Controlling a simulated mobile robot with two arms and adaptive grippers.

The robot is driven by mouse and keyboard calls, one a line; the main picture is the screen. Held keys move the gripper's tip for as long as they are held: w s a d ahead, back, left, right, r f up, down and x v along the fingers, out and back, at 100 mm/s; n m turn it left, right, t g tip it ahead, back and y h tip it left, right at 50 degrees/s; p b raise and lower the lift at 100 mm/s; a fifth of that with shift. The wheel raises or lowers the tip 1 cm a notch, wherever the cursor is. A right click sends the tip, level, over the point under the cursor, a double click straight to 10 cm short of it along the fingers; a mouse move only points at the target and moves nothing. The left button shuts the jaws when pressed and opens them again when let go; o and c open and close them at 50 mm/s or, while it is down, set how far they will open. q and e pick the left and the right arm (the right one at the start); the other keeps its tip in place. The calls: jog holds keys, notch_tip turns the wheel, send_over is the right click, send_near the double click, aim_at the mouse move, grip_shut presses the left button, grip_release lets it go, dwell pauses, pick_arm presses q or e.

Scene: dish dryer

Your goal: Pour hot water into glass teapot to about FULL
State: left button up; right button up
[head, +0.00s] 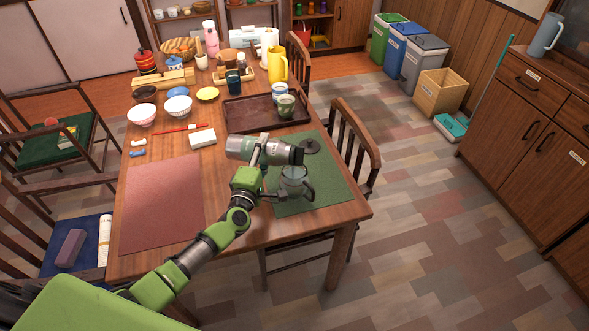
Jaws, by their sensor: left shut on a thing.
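My left gripper (264,158) is shut on a grey-green flask (240,147) with a dark end. The flask is held tipped nearly level above the table, its dark end pointing right. The glass teapot (294,186) stands upright on the green mat (327,190), just below and in front of the dark end. No stream of water can be made out, and the level in the teapot is too small to tell. A dark round piece (310,146), perhaps a lid, lies on the mat behind the teapot. My right gripper is not in view.
A dark tray (240,117) with cups lies behind the green mat. Bowls, a yellow jug (277,65) and other tableware fill the back. Chairs surround the table.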

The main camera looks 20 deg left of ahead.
pick_arm(q)
jog(key=shift+r+m+p, duration=0.3)
jog(key=shift+r+p, duration=0.05)
dwell(1.1)
